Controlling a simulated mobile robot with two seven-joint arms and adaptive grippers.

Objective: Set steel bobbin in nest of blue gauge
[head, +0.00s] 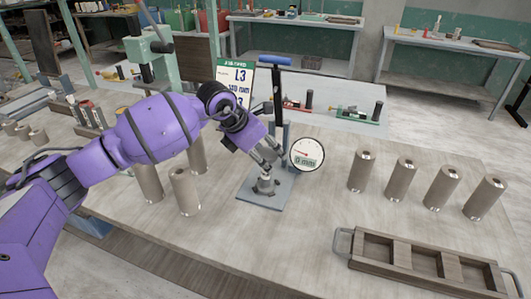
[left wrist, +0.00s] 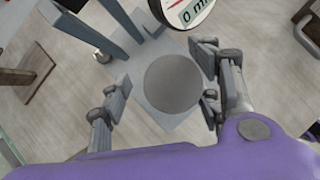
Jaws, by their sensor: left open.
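In the left wrist view a plain round grey disc (left wrist: 173,84) lies between the open fingers, with a gap on each side. I cannot tell whether it is a bobbin's top or the nest. Several grey-brown metal cylinders stand upright right of the gauge, one nearest it (head: 362,171). My right gripper is not in view.
More cylinders (head: 185,191) stand left of the gauge, partly behind my left arm. A wooden tray (head: 352,262) with empty compartments lies at front right. A sign (head: 235,80) stands behind the gauge. The table front centre is clear.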

